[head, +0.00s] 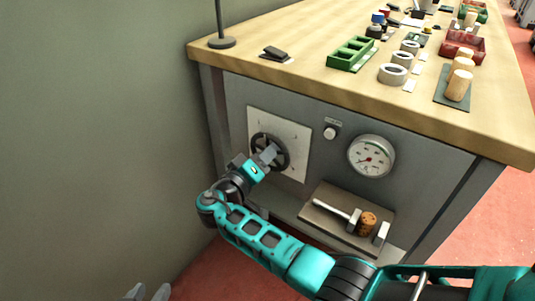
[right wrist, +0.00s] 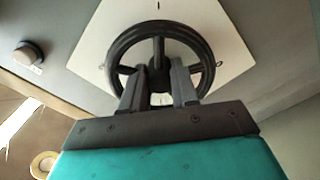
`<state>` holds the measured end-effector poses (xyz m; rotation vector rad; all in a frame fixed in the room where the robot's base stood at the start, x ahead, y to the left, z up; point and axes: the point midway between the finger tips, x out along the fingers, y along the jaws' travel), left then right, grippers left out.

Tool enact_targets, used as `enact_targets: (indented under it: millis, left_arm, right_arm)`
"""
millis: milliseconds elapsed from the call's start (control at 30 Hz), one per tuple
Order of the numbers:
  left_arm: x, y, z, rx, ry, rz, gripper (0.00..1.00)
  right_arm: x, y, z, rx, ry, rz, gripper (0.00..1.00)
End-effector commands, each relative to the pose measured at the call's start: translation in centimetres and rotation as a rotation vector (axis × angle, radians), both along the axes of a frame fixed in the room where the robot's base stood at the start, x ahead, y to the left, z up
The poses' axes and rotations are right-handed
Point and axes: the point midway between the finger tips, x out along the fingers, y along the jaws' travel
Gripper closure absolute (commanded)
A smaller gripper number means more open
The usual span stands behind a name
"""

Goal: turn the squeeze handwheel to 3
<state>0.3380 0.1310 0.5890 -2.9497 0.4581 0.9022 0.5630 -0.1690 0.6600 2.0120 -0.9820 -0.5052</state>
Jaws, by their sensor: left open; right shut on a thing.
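The squeeze handwheel (head: 286,153) is a dark spoked wheel on a white plate (head: 297,134) on the front of the grey bench. It also shows in the right wrist view (right wrist: 160,27). My right gripper (head: 269,153) is at the wheel; in the right wrist view its fingers (right wrist: 160,92) are closed about a spoke near the hub, inside the rim. The plate's marks are too small to read, and the gripper hides part of the wheel. My left gripper (head: 148,292) shows only its fingertips, open and empty, at the lower left edge.
A round dial gauge (head: 371,156) and a small knob (head: 330,132) are right of the plate. Below, a tray (head: 318,214) holds a cork (head: 367,222) between metal pieces. The wooden benchtop (head: 240,65) carries a green rack (head: 351,53), rings and corks. A wall stands left.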

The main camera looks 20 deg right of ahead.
Motion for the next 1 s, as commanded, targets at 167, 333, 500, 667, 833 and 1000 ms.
enact_targets:
  millis: [167,333,500,667,833,1000]
  left_arm:
    - [-0.02,0.01,0.0,0.0,0.0,0.0,0.57]
    - [-0.02,0.02,-0.01,0.0,0.0,0.0,0.57]
    - [-0.04,0.02,-0.02,0.0,0.001,0.0,0.57]
    - [-0.06,0.04,-0.04,0.001,0.001,0.001,0.57]
    - [-0.07,0.04,-0.05,0.0,0.002,0.001,0.57]
    - [-0.08,0.05,-0.06,0.0,0.002,0.001,0.57]
  right_arm:
    - [0.11,-0.08,0.14,0.102,-0.135,0.0,1.0]
    - [0.11,-0.07,0.14,0.202,-0.262,0.001,1.0]
    - [0.12,-0.07,0.16,0.301,-0.389,0.001,1.0]
    - [0.13,-0.08,0.17,0.394,-0.509,0.002,1.0]
    - [0.13,-0.09,0.18,0.494,-0.637,0.002,1.0]
    - [0.13,-0.09,0.18,0.593,-0.764,0.001,1.0]
